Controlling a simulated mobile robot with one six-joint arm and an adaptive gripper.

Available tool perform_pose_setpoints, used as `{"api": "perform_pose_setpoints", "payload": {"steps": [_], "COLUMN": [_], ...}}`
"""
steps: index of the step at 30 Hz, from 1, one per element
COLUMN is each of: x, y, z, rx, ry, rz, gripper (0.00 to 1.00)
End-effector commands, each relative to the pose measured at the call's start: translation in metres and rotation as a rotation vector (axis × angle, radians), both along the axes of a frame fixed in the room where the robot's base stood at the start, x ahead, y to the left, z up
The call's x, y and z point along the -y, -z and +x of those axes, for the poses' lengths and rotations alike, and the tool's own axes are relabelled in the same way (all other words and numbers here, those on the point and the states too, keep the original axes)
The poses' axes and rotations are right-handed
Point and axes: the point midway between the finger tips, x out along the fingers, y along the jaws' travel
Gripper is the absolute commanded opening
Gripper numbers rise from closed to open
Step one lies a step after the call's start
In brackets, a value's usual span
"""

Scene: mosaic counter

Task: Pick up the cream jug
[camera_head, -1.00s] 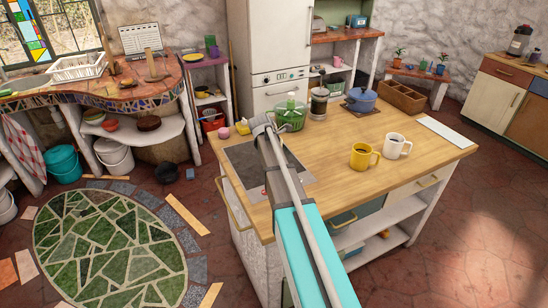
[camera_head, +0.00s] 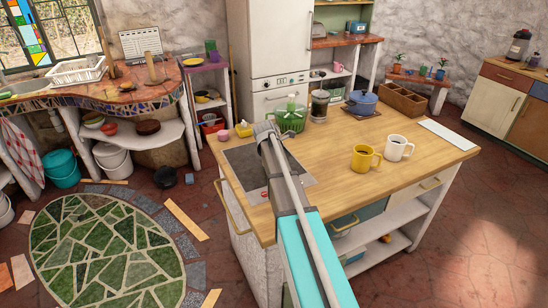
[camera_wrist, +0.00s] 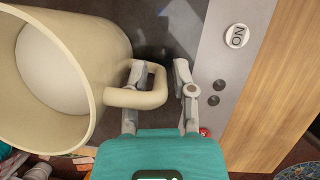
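The cream jug (camera_wrist: 60,70) fills the left of the wrist view, its wide mouth facing the camera and its handle (camera_wrist: 140,97) pointing right. My gripper (camera_wrist: 158,78) has its fingers apart on either side of the handle's outer bar. The left finger is at the handle's opening and the right finger is outside it, with a gap showing. In the head view the end of my arm (camera_head: 267,130) is over the dark hob (camera_head: 245,165). I cannot make out the jug there; my arm seems to hide it.
The hob's grey control strip (camera_wrist: 225,60) runs right of the handle, beside the wooden counter top (camera_wrist: 285,100). A green basket (camera_head: 291,121) stands just behind my arm's end. A yellow mug (camera_head: 362,158) and a white mug (camera_head: 396,149) stand to the right, with clear counter around them.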

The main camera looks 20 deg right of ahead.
Motion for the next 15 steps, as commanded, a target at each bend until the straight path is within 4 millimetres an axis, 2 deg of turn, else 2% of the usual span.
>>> {"api": "perform_pose_setpoints", "payload": {"steps": [3, 8, 15], "x": [0.0000, 0.0001, 0.0002], "y": [0.0000, 0.0001, 0.0000], "z": [-0.0001, -0.0001, 0.0000], "rx": [0.000, 0.000, 0.000], "ry": [0.000, 0.000, 0.000], "rz": [0.000, 0.000, 0.000], "gripper": [0.32, 0.02, 0.00]}}
